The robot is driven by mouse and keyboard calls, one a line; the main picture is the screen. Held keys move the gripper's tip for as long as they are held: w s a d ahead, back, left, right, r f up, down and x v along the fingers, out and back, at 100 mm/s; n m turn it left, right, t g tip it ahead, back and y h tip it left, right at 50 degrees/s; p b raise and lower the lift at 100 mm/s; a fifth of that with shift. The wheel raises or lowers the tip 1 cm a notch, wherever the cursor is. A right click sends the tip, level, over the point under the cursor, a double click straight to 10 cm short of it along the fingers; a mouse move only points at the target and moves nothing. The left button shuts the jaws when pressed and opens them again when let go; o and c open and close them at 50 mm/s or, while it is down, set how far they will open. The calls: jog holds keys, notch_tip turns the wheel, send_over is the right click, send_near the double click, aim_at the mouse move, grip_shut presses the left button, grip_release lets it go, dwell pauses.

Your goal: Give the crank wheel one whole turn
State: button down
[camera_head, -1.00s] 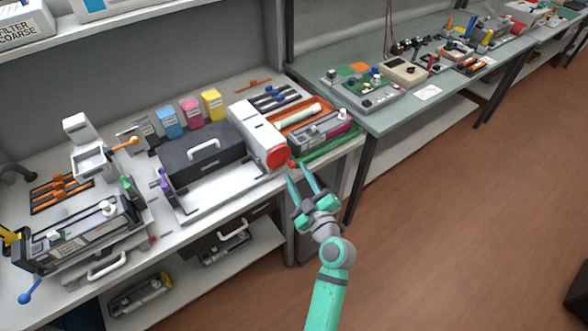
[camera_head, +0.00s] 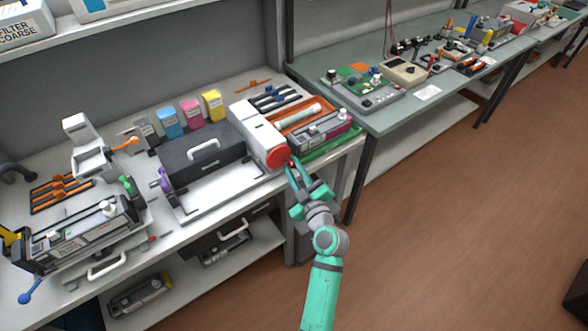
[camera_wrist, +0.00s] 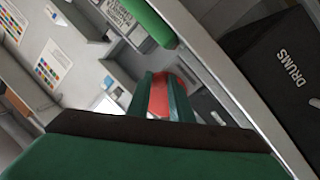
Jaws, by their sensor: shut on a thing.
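The crank wheel (camera_head: 278,156) is a round red disc on the front end of a white housing (camera_head: 252,127) on the bench. A small red knob (camera_head: 291,163) shows at its right edge. My gripper (camera_head: 293,164) is at the wheel's right side, with its fingertips at the knob and the fingers closed together around it. In the wrist view my green fingers (camera_wrist: 160,97) stand on both sides of a red surface (camera_wrist: 159,95), with more red behind. The fingers hide most of the knob, so the exact contact cannot be seen.
A black box with a white handle (camera_head: 203,150) stands left of the housing. An orange tray (camera_head: 311,110) and a cartridge (camera_head: 325,129) lie just right of the wheel. The floor in front of the bench is clear.

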aim_at(269, 165)
jog(key=shift+a, duration=0.1)
